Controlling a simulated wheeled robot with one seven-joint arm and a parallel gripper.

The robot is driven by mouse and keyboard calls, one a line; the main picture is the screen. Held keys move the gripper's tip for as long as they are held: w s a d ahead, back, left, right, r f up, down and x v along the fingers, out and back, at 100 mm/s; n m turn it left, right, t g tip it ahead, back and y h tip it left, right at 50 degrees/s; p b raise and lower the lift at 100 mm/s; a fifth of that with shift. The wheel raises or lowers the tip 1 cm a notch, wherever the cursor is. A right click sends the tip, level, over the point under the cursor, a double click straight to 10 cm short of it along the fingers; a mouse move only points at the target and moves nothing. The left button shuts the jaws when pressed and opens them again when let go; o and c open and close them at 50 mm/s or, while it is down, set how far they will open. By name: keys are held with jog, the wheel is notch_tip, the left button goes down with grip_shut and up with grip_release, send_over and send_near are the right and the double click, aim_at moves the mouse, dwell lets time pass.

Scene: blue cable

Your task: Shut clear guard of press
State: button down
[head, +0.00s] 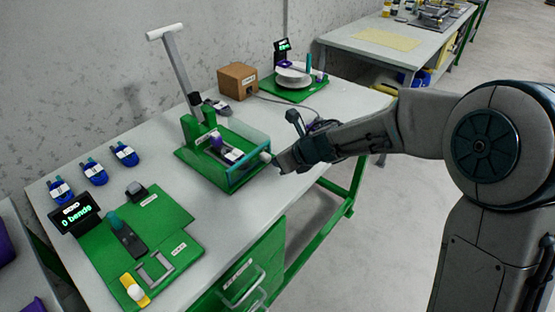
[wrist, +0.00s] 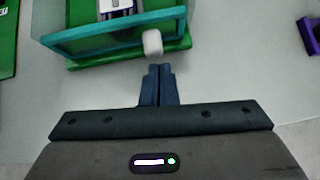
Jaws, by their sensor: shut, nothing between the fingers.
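The green press (head: 196,130) stands on the grey table with its long lever raised. Its clear guard (head: 246,168) has teal edges and stands upright at the press's front right side. I cannot tell how far the guard is from its shut position. A white knob (head: 265,157) sticks out from the guard; it also shows in the wrist view (wrist: 152,43). My gripper (head: 280,165) is shut and empty just outside the knob. In the wrist view its fingertips (wrist: 159,69) are just short of the knob, with a small gap visible.
A green board (head: 180,220) with a "0 bends" display (head: 75,212) lies at the front left. Several blue connectors (head: 93,172) lie at the left. The table's edge runs beneath my arm.

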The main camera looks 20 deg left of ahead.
jog(key=d, duration=0.3)
jog(key=shift+s+d+r+b, duration=0.1)
jog(key=shift+s+d+b, duration=0.2)
jog(key=shift+s+b, duration=0.1)
jog(key=w+d+r+m+t+h+p, duration=0.35)
jog(key=d+r+m+t+p, duration=0.3)
jog(key=d+r+m, duration=1)
jog(key=s+d+r+m+h+p, duration=0.25)
jog(key=d+m+h, duration=0.25)
jog(key=d+m, duration=0.7)
jog(key=s+d+m+g+h+p, duration=0.2)
jog(key=s+d+m+h, duration=0.1)
jog(key=s+d+m, duration=0.6)
jog(key=s+a+f+m+g+y+p, duration=0.1)
jog(key=s+m+g, duration=0.4)
jog(key=s+m, duration=0.5)
jog(key=a+m+y, duration=0.1)
jog(key=m+y, duration=0.1)
jog(key=shift+s+f+m+p, duration=0.15)
jog(key=shift+f+m+p, duration=0.1)
jog(key=shift+m+p, duration=0.15)
